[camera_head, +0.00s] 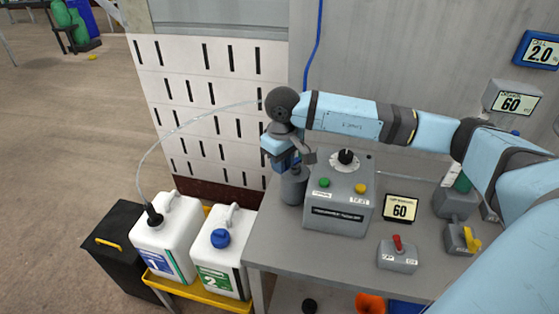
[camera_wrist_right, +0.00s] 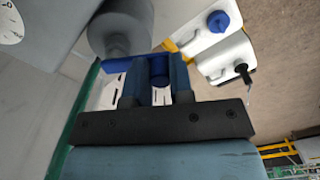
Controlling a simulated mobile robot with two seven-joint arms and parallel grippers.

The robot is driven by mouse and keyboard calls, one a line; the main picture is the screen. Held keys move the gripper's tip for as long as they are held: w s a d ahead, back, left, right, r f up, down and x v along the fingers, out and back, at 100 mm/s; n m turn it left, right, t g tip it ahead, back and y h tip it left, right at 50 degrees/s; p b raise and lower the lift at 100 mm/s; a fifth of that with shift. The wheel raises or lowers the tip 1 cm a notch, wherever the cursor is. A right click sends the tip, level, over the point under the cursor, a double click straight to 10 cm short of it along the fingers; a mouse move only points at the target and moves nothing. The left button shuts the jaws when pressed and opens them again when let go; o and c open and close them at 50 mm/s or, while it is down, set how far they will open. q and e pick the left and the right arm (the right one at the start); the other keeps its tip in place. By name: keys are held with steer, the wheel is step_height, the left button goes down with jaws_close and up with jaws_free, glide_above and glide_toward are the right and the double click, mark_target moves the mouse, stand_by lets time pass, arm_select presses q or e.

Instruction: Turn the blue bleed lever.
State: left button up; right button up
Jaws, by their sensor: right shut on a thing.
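My right gripper (camera_head: 288,158) reaches down from the right at the back left of the grey bench, beside a grey cylindrical body (camera_head: 293,188). In the right wrist view, the gripper (camera_wrist_right: 158,70) has its two fingers closed around the blue bleed lever (camera_wrist_right: 117,65). The lever sticks out to the left of the fingers, next to the grey cylindrical body (camera_wrist_right: 121,30). In the head view the lever is mostly hidden by the gripper, so its exact angle is hard to tell. My left gripper is not in view.
A grey control box (camera_head: 338,206) with a dial and buttons stands just right of the gripper. A display reading 60 (camera_head: 400,208) and a red-switch box (camera_head: 397,254) are further right. White jugs 1 (camera_head: 168,240) and 2 (camera_head: 222,255) stand in a yellow tray at left.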

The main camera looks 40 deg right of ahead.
steer(key=shift+s, duration=0.2)
steer(key=shift+d, duration=0.1)
steer(key=shift+s+d+b, duration=0.15)
steer(key=shift+s+b, duration=0.15)
steer(key=shift+s, duration=0.4)
steer(key=shift+d, duration=0.15)
steer(key=shift+s+d+b, duration=0.25)
steer(key=shift+s+b, duration=0.1)
steer(key=shift+s, duration=0.05)
steer(key=shift+c, duration=0.2)
steer(key=o, duration=1.7)
